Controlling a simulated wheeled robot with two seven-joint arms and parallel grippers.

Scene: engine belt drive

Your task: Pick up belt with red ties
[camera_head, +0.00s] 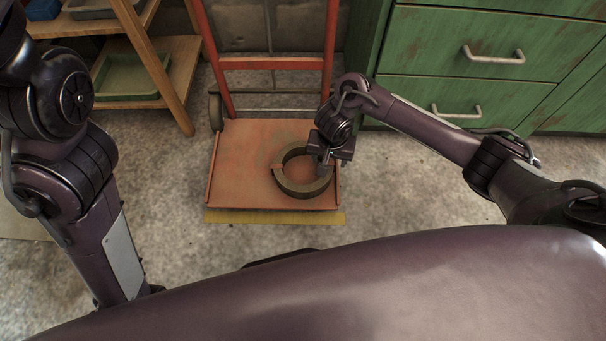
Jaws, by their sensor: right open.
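A dark brownish ring-shaped belt (300,190) lies on the red plate (238,180) of a hand truck. A small reddish tie (277,168) shows on the belt's left side. My right gripper (323,170) points down at the belt's right part, over its inner edge. It is open. Whether its fingers touch or straddle the belt is too small to tell, and it hides part of the belt's right side. My left arm comes down at the left, and its gripper is out of view.
The hand truck's red uprights (330,50) stand behind the plate. A green drawer cabinet (480,60) is at the back right. A wooden shelf (180,70) with a green tray (130,75) stands at the back left. The concrete floor (390,195) around the plate is clear.

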